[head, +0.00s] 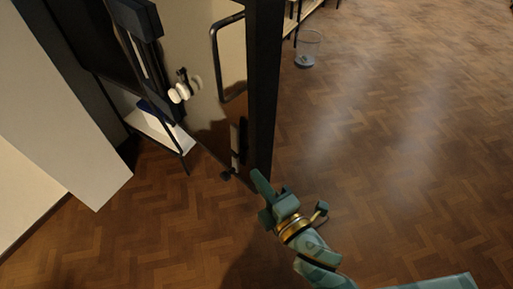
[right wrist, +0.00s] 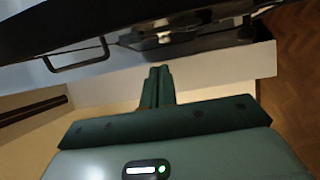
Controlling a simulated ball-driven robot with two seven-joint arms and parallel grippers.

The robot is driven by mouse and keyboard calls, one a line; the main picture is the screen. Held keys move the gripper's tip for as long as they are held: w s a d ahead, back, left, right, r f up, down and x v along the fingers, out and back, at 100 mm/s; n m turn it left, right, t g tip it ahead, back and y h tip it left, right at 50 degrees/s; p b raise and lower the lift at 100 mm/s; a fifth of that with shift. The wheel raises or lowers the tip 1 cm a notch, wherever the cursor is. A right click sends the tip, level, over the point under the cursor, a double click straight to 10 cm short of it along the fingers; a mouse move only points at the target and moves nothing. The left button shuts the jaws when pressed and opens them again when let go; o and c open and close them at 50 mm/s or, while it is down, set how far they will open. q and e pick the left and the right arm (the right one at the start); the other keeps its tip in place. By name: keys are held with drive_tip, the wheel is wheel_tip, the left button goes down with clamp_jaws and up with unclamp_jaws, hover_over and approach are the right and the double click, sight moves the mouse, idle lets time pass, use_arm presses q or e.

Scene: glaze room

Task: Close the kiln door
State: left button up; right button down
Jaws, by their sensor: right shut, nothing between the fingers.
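The kiln door is the cream panel (head: 222,85) with a thick dark edge (head: 263,90) in the head view. It stands out from the dark kiln body (head: 82,38) at the upper left, apparently open. A black loop handle (head: 216,60) is on the panel; a loop handle (right wrist: 78,60) also shows in the right wrist view. My right gripper (head: 257,176) is shut and empty, close to the lower end of the door's dark edge. I cannot tell whether it touches. Its closed fingers (right wrist: 157,85) point toward the dark door in the right wrist view. My left gripper is out of view.
A white knob-like fitting (head: 181,93) is on or beside the panel. A low shelf (head: 160,131) stands behind at the left, near a pale wall panel (head: 62,105). A wire basket (head: 306,50) is at the back. The parquet floor (head: 410,130) at the right is clear.

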sight(256, 148)
drive_tip(key=w, duration=0.2)
drive_tip(key=w+a, duration=0.1)
drive_tip(key=w, duration=0.5)
drive_tip(key=shift+w+a, duration=0.1)
drive_tip(key=shift+a, duration=0.05)
drive_tip(key=shift+w+d+f, duration=0.1)
drive_tip(key=shift+w+d, duration=0.35)
drive_tip(key=shift+d, duration=0.05)
